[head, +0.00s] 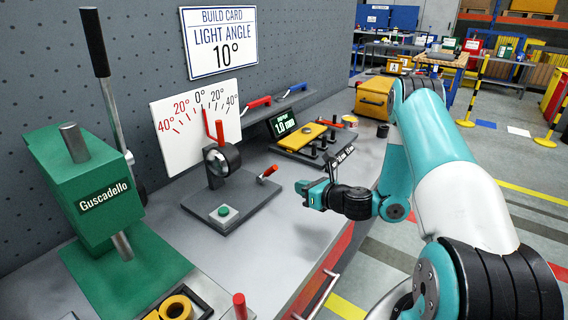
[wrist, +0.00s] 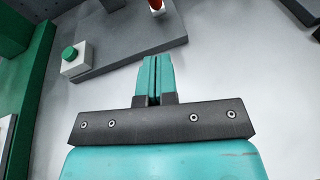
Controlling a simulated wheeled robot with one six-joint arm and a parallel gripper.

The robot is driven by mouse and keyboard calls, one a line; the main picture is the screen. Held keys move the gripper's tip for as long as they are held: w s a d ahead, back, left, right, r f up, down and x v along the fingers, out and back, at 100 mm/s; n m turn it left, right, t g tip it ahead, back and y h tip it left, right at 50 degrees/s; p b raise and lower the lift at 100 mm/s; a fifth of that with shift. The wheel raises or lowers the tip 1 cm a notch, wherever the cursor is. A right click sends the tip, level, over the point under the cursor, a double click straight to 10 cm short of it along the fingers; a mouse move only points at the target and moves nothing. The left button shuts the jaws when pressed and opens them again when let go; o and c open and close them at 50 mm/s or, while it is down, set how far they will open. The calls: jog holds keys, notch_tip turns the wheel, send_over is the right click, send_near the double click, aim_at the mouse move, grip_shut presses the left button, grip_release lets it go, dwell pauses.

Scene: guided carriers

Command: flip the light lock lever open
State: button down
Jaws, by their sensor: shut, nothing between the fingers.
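The light (head: 222,158) is a round dark lamp on a post, standing on a grey base plate (head: 237,203). A short red-handled lever (head: 268,172), which looks like the lock lever, sticks out at the right of the base, tilted up to the right. In the wrist view, a red-tipped part (wrist: 156,5), likely the same lever, shows cut off at the top edge. My gripper (head: 300,187) is right of and slightly nearer than the lever, apart from it. In the wrist view my gripper (wrist: 154,62) has its teal fingers together, with nothing between them.
A green button on a white block (head: 224,211) sits on the plate's front; it also shows in the wrist view (wrist: 69,54). A green press (head: 85,185) stands left. An angle board (head: 196,124) stands behind the light. A yellow-topped device (head: 302,136) is behind right. Bare bench lies around my gripper.

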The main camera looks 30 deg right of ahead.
aim_at(268, 172)
jog(key=w+p, duration=0.1)
jog(key=p, duration=0.1)
jog(key=shift+w+a+r+p, duration=0.15)
jog(key=shift+a+r+p, duration=0.05)
jog(key=shift+p, duration=0.1)
jog(key=x, duration=0.3)
jog(key=shift+w+a+f+p, duration=0.1)
jog(key=shift+f+p, duration=0.1)
jog(key=shift+p, duration=0.2)
jog(key=shift+w+a+r+p, duration=0.1)
jog(key=shift+w+r+p, duration=0.35)
jog(key=shift+w, duration=0.3)
jog(key=shift+w+r+p, duration=0.45)
jog(key=shift+w, duration=0.3)
